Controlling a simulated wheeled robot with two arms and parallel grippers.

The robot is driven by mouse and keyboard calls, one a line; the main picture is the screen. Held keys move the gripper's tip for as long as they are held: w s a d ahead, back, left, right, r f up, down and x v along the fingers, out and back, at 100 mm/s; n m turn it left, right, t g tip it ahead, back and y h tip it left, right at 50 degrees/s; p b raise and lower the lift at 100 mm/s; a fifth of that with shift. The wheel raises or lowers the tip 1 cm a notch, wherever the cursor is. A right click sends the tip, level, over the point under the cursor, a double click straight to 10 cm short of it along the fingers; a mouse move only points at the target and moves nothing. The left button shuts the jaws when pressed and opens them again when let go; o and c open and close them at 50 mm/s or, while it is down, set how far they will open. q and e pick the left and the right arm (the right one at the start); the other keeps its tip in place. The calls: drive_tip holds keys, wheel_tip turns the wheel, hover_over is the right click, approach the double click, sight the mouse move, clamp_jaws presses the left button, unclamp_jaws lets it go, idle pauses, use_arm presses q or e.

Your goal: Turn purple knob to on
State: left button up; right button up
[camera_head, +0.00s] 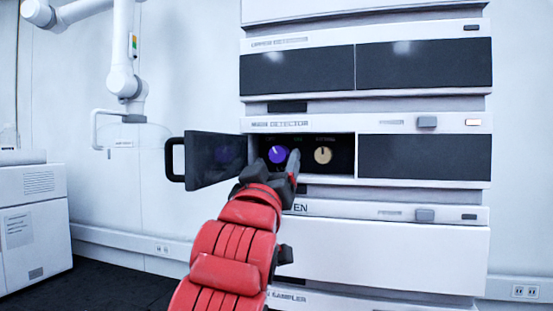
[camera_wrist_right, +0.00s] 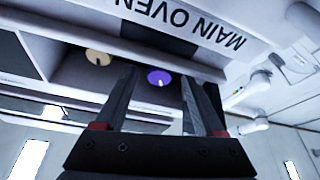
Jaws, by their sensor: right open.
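The purple knob (camera_head: 278,153) sits on the dark recessed panel of the detector unit, left of a yellow knob (camera_head: 323,155). My right gripper (camera_head: 275,163) reaches up to the open compartment from below, in front of the purple knob. In the right wrist view the two fingers stand apart, and the purple knob (camera_wrist_right: 159,77) shows between them, beyond the fingertips. Nothing is seen between the fingers close to the palm. Whether a fingertip touches the knob cannot be told. My left gripper does not show.
The detector's dark door (camera_head: 215,160) with a black handle stands swung open to the left of the compartment. The detector's right panel (camera_head: 425,157) is closed. The main oven unit (camera_head: 385,255) is below. A white jointed arm (camera_head: 122,60) hangs at the upper left.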

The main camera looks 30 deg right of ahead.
drive_tip(key=shift+w+d+r, duration=0.25)
drive_tip(key=shift+w+d, duration=0.1)
drive_tip(key=shift+w, duration=0.1)
